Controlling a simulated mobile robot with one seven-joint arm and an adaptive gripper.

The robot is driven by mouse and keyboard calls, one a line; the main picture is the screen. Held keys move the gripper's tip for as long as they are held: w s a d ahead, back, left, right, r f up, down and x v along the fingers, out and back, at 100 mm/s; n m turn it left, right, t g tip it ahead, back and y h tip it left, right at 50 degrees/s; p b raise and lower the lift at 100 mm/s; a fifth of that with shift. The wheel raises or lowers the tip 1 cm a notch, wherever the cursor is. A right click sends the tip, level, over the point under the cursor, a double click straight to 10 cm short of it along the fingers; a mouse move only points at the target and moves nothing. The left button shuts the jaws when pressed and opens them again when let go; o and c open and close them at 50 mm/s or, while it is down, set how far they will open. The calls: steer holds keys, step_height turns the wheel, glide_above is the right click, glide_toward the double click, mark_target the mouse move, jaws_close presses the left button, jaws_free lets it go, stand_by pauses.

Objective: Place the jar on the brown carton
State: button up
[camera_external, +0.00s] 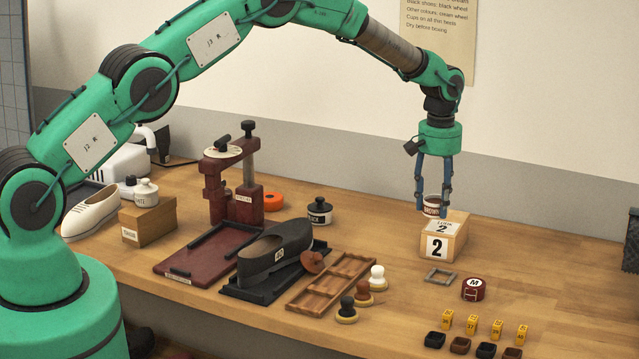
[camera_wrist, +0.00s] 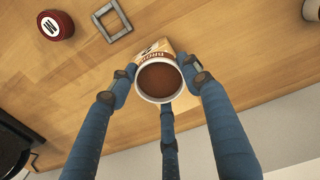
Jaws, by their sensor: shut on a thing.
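A small white jar with a red-brown label reading "BROWN" (camera_external: 432,205) is held upright between the fingers of my gripper (camera_external: 433,212). In the wrist view the jar (camera_wrist: 160,78) shows its open round top and brown contents, with blue fingers around it. A light tan carton marked "2" (camera_external: 436,246) is directly below the jar; part of it shows behind the jar in the wrist view. I cannot tell whether the jar's bottom touches the carton.
A grey square frame (camera_external: 440,277) and a dark red round tin marked "M" (camera_external: 473,289) lie in front of the tan carton. A black bottle (camera_external: 319,212), a black shoe (camera_external: 275,251) and a wooden tray (camera_external: 331,283) are to the left. The bench right of the carton is clear.

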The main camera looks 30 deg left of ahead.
mark_target(443, 226)
steer(key=shift+w+d+f, duration=0.1)
steer(key=shift+w+d, duration=0.25)
steer(key=shift+w, duration=0.35)
steer(key=shift+w+d, duration=0.35)
steer(key=shift+w, duration=0.3)
steer(key=shift+f, duration=1.75)
steer(key=shift+f, duration=0.15)
steer(key=o, duration=1.4)
steer(key=shift+c, duration=0.2)
step_height(443, 226, up, 12)
